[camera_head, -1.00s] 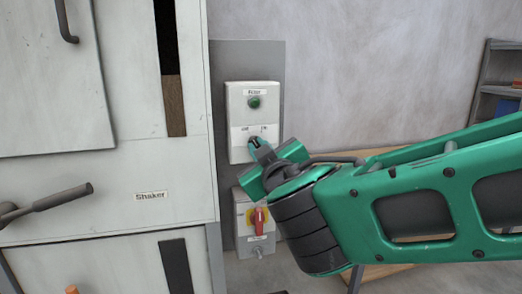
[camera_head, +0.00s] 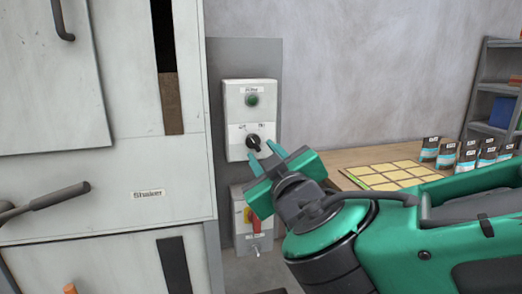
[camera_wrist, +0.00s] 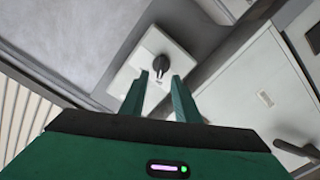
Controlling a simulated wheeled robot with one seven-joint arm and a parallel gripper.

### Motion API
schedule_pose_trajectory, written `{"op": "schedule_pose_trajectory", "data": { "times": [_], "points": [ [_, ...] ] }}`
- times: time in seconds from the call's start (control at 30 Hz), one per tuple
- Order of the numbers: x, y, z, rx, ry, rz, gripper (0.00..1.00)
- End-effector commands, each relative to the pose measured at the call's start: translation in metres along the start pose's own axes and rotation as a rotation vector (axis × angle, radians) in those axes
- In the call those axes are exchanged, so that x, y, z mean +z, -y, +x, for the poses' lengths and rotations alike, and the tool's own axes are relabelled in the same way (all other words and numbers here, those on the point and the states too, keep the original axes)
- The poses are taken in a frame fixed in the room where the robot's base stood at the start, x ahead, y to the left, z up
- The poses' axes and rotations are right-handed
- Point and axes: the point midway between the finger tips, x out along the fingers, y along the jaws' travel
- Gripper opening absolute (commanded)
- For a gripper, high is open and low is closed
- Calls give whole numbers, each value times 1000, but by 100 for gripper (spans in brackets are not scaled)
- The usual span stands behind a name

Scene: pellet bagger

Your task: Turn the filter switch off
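The filter switch box (camera_head: 236,120) is a pale panel on a grey backplate, with a green round lamp or button (camera_head: 253,99) at its top. Its black rotary knob (camera_head: 254,142) sits below, between small off and on labels; its tip seems to lean up-left, toward the off side. My gripper (camera_head: 262,150) is open and empty, just in front and below right of the knob. In the wrist view the knob (camera_wrist: 162,65) shows beyond and between the parted fingertips (camera_wrist: 160,75), apparently clear of them.
A second box with a red handle on yellow (camera_head: 254,222) hangs below, partly behind my gripper. The pale shaker cabinet (camera_head: 110,180) with a protruding dark handle (camera_head: 60,196) stands left. A wooden table (camera_head: 350,157) with a yellow grid sheet and several small bags is right.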

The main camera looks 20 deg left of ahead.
Motion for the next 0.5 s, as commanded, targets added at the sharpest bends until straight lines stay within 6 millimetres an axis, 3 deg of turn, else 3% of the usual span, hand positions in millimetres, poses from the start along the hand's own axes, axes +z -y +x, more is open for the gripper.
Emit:
{"op": "schedule_pose_trajectory", "data": {
  "times": [0.2,0.5],
  "points": [
    [0,0,-33,-1,0,0,29],
    [1,0,-45,0,1,0,29]
  ]
}}
